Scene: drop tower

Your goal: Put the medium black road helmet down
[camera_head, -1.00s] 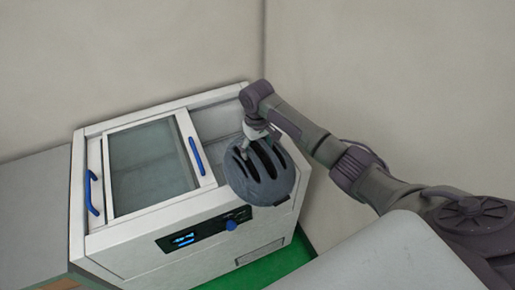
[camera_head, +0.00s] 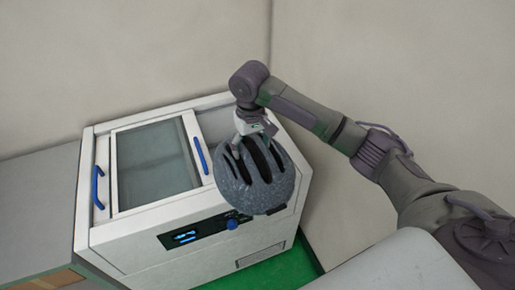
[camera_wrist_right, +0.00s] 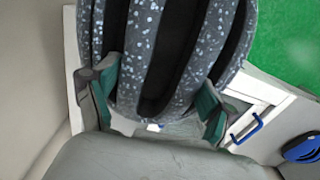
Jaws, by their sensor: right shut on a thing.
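The helmet (camera_head: 262,195) is dark grey with light speckles and black vent slots. In the head view it hangs in front of the right end of the white machine. My right gripper (camera_head: 252,140) is shut on the helmet from above. In the right wrist view the helmet (camera_wrist_right: 172,60) fills the upper middle, with the green-padded fingers of my right gripper (camera_wrist_right: 155,105) on either side of it. The underside of the helmet is hidden. My left gripper is not in view.
The white machine (camera_head: 135,255) has a glass sliding lid (camera_head: 155,165) with blue handles, a lit display and a blue knob. A grey counter (camera_head: 35,200) adjoins it on the left. Green floor (camera_head: 275,272) shows at the front right. Walls stand behind and right.

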